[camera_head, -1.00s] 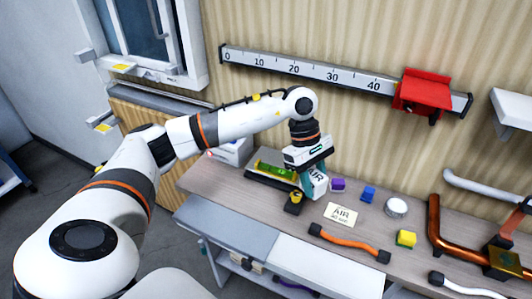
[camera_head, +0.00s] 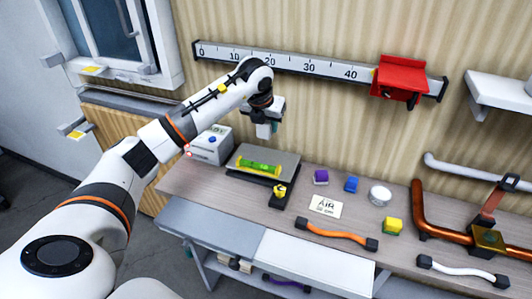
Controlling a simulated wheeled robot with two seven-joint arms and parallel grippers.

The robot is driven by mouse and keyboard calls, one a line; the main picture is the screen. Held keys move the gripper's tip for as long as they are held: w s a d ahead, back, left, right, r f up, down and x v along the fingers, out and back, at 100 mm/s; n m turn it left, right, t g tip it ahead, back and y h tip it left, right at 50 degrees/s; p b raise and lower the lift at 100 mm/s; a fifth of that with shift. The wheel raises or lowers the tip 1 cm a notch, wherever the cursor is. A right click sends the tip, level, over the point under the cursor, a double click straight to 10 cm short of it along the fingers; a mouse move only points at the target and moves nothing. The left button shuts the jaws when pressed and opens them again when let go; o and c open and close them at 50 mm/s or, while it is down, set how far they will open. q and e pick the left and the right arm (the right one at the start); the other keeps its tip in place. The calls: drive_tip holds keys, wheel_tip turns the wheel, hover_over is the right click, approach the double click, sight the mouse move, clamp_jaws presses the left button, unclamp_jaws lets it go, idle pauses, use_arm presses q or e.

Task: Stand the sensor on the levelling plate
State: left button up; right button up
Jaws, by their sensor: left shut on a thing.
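My left gripper (camera_head: 265,127) is shut on the sensor (camera_head: 263,131), a small white and teal block mostly hidden by the fingers and shown small. It is held in the air in front of the wall, above and behind the levelling plate (camera_head: 284,160), and apart from it. The plate is a grey slab at the back left of the bench, with a green spirit level (camera_head: 259,168) along its front. A black block with a yellow knob (camera_head: 279,190) is in front of the plate. My right gripper is out of view.
A white box (camera_head: 210,146) stands left of the plate. To the right are a note marked AIR (camera_head: 326,206), purple (camera_head: 321,177), blue (camera_head: 351,184) and yellow (camera_head: 393,226) blocks, a round white-topped item (camera_head: 380,194), an orange hose (camera_head: 337,233) and copper pipe (camera_head: 420,212). A ruler rail (camera_head: 310,67) is above.

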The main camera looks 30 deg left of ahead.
sight(262, 133)
use_arm(q)
wheel_tip(262, 133, down, 5)
drive_tip(key=shift+r+p, duration=0.1)
drive_tip(key=shift+p, duration=0.3)
wheel_tip(262, 133, down, 3)
drive_tip(key=shift+f+p, duration=0.1)
drive_tip(key=shift+p, duration=0.3)
drive_tip(key=shift+f, duration=0.25)
drive_tip(key=shift+f, duration=0.1)
drive_tip(key=o, duration=1)
drive_tip(key=b+v, duration=0.2)
drive_tip(key=v, duration=1)
